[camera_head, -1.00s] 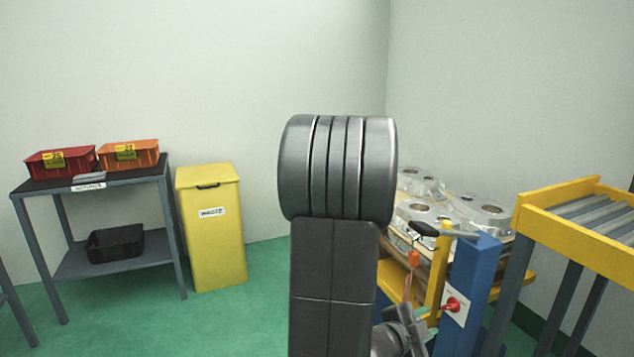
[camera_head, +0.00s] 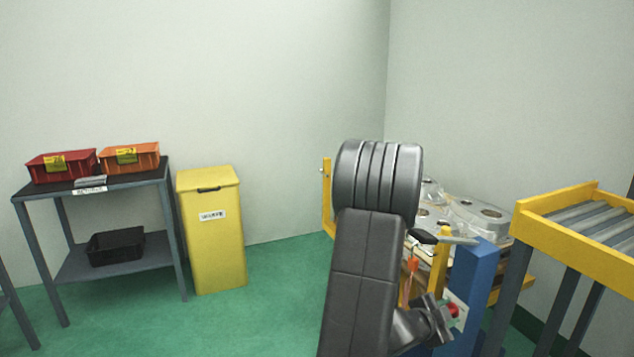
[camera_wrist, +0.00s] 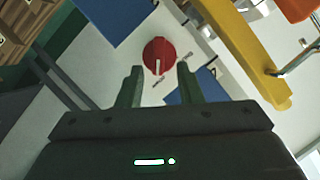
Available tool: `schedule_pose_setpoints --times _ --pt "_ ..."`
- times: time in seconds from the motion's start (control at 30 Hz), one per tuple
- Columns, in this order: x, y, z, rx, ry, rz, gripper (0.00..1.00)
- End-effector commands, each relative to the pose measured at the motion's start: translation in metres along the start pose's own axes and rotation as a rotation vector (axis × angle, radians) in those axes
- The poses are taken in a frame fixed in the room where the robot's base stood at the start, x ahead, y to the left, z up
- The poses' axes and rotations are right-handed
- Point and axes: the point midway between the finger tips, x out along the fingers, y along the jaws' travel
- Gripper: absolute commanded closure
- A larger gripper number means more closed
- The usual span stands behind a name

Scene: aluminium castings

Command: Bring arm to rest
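My arm (camera_head: 365,270) stands in front of a blue post, its upper part a ribbed dark joint. My gripper (camera_wrist: 158,78) is open and empty, with its two fingers apart in the wrist view. Just past the fingertips is a red round knob (camera_wrist: 158,56) with a pale mark, on a white plate. The knob also shows in the head view (camera_head: 453,311), close to the dark gripper end and partly hidden by it. Whether a finger touches the knob I cannot tell.
The blue post (camera_head: 480,285) stands beside a yellow-framed stand with aluminium castings (camera_head: 478,212). A yellow roller conveyor (camera_head: 560,235) is at right. At left are a yellow waste bin (camera_head: 210,250) and a shelf (camera_head: 135,185) with red and orange boxes. Green floor lies open in between.

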Motion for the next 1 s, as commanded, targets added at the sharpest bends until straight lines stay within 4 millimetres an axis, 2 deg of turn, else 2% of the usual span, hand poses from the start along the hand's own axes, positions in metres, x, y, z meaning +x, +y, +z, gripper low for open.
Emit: schedule_pose_setpoints --times 1.0 --pt "-0.0007 -0.0127 -0.0014 -0.364 -0.001 0.151 0.67"
